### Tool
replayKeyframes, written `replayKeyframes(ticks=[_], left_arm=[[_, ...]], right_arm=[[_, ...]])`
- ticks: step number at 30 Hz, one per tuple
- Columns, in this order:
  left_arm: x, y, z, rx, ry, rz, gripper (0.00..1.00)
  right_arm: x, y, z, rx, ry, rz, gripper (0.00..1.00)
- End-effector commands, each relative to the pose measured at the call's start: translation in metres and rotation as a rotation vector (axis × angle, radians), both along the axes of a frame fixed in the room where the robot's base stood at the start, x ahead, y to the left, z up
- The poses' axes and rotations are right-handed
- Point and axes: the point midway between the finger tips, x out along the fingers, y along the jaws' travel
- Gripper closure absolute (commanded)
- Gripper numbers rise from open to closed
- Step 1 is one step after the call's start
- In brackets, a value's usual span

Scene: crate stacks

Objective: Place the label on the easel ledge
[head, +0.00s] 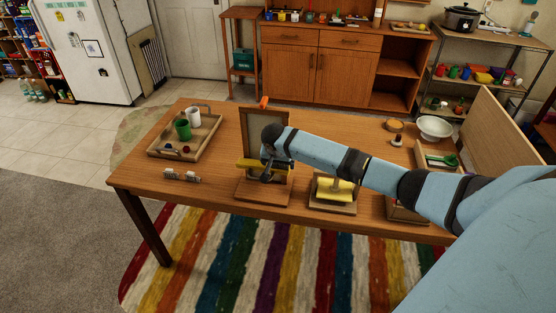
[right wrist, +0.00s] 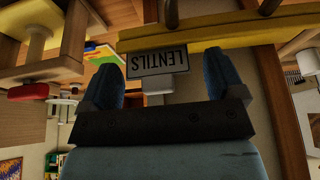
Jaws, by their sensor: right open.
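The easel (head: 248,124) stands on the table with a yellow ledge (head: 244,163) across its front. The ledge also runs across the top of the right wrist view (right wrist: 225,36), which is upside down. The label (right wrist: 158,62), a small grey plate reading LENTILS, shows upside down against the ledge, its lower edge at or very near it. My right gripper (head: 268,168) is in front of the easel. Its open fingers (right wrist: 162,82) appear on either side of the label, with gaps showing. In the head view my gripper hides the label. My left gripper is out of view.
A tray (head: 158,151) with a green cup (head: 183,129) and a white cup (head: 194,116) stands at the left. A wooden stand with a yellow roller (head: 336,189) is right of the easel, under my arm. A white bowl (head: 434,127) stands at the far right.

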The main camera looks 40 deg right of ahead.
Motion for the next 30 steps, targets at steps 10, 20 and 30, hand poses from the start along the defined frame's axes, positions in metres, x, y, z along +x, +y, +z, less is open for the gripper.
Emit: replayKeyframes(ticks=[10, 20, 30], left_arm=[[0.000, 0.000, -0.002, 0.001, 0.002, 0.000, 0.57], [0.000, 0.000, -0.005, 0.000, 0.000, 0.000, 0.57], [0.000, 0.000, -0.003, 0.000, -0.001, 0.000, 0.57]], right_arm=[[-0.005, -0.001, -0.009, -0.003, 0.017, 0.000, 0.08], [-0.004, -0.001, 0.008, -0.005, 0.011, 0.002, 0.08], [-0.020, 0.023, 0.081, -0.001, 0.002, 0.002, 0.08]])
